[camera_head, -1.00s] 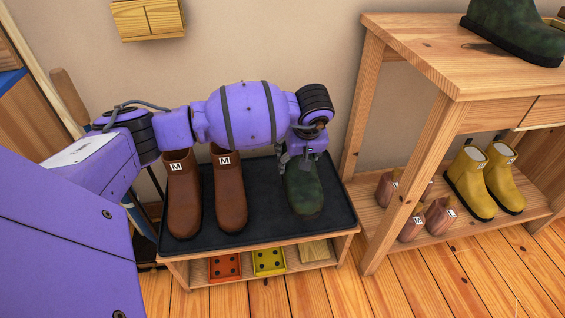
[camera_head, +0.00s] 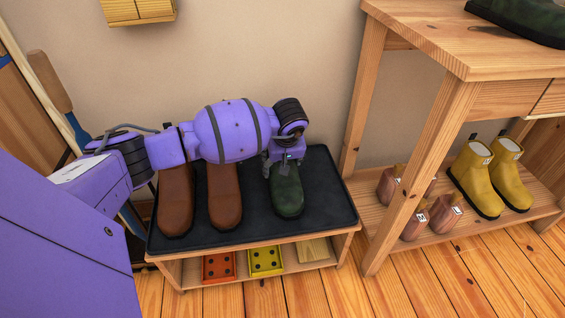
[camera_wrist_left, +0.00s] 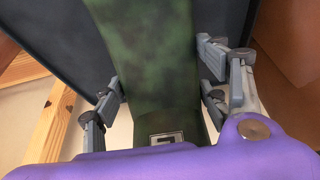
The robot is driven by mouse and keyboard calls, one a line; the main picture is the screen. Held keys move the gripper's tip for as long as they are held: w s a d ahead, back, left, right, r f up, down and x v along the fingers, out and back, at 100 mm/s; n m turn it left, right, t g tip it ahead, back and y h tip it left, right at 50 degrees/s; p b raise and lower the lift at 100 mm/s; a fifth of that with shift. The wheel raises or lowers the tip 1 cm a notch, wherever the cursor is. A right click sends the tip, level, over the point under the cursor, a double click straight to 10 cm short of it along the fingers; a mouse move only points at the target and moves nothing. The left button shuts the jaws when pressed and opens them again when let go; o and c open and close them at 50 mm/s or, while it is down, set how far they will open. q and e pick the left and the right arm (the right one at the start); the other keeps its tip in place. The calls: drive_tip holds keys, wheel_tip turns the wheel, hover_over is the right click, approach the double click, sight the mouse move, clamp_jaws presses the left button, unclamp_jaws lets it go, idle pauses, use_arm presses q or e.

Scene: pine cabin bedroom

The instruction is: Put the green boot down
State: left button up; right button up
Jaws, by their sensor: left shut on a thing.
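A dark green boot (camera_head: 287,193) is upright at the right part of the black mat (camera_head: 328,208) on the low wooden bench. My left gripper (camera_head: 282,160) is shut on the upper part of this boot, and my arm hides part of its shaft. The left wrist view shows the green boot (camera_wrist_left: 150,60) between the fingers (camera_wrist_left: 165,95). The sole looks to be at the mat, but I cannot tell if it touches. Another green boot (camera_head: 525,18) lies on the table at the top right, partly cut off. My right gripper is not in view.
Two brown boots, one at the left (camera_head: 175,203) and one in the middle (camera_head: 225,197), stand on the mat beside the green boot. Yellow boots (camera_head: 476,180) and several small brown items (camera_head: 414,222) are on the table's lower shelf. Mat right of the green boot is bare.

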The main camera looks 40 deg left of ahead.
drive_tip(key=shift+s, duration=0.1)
use_arm(q)
drive_tip(key=o, duration=1.7)
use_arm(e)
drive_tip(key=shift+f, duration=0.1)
use_arm(q)
drive_tip(key=shift+r, duration=0.15)
drive_tip(key=p+v, duration=0.4)
drive_tip(key=v, duration=0.7)
drive_tip(key=shift+s+d+r+p, duration=0.15)
drive_tip(key=shift+s+r+p, duration=0.05)
drive_tip(key=shift+r+p, duration=0.15)
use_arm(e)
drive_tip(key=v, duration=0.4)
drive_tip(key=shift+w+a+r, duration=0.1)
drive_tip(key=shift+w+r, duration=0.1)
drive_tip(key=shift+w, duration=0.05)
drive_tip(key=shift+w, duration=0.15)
